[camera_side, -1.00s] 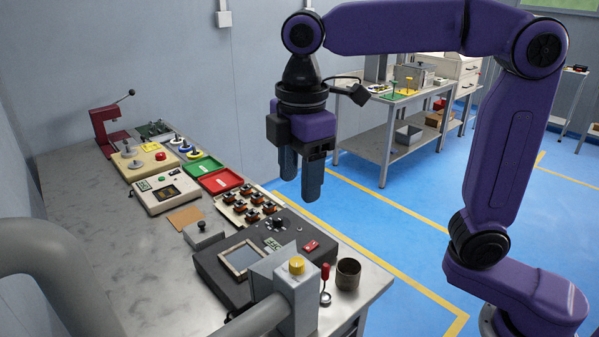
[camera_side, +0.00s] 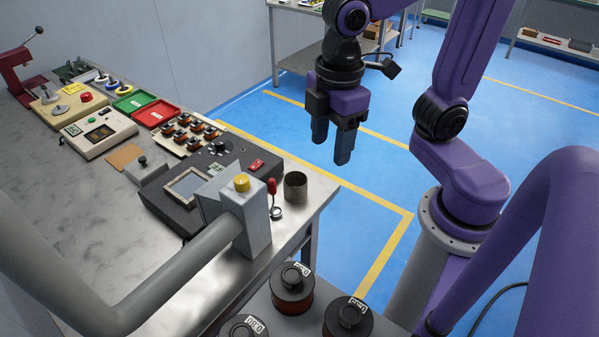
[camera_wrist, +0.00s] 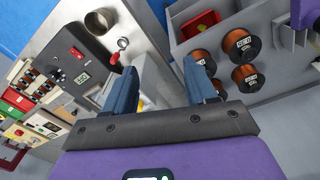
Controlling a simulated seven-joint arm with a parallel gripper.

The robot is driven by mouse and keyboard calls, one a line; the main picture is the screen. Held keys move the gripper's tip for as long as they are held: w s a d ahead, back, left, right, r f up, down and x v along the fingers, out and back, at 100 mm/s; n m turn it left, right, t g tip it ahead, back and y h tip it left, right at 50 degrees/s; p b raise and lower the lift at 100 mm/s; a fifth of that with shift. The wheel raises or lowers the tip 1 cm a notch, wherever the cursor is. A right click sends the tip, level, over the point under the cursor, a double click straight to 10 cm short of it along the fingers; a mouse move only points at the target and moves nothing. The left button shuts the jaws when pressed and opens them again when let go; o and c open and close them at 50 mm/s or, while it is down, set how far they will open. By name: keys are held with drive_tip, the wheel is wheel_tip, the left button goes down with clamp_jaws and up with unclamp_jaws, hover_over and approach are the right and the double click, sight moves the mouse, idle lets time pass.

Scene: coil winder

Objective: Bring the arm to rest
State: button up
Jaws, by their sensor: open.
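My gripper (camera_side: 331,150) hangs with its two dark fingers pointing down, in front of blue floor, to the right of the metal workbench (camera_side: 75,190) in the side view. The fingers are apart with nothing between them. In the wrist view my gripper (camera_wrist: 159,68) shows both blue-grey fingers spread, with the bench edge and a grey panel beyond them. My purple arm is bent above its base at the right of the side view.
The bench holds a dark machine with a screen (camera_side: 187,187), a brown cup (camera_side: 296,187), a tray of small coils (camera_side: 187,136), green (camera_side: 130,100) and red (camera_side: 156,114) trays. Copper spools (camera_wrist: 236,42) stand on a grey holder. A thick grey pipe (camera_side: 170,275) crosses the foreground. Floor around the gripper looks clear.

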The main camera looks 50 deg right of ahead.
drive_tip(key=s+d+f+m, duration=0.1)
drive_tip(key=s+d+f, duration=0.3)
drive_tip(key=s, duration=0.3)
drive_tip(key=shift+s+d+f, duration=0.15)
drive_tip(key=shift+d+f, duration=0.1)
drive_tip(key=shift+d, duration=0.55)
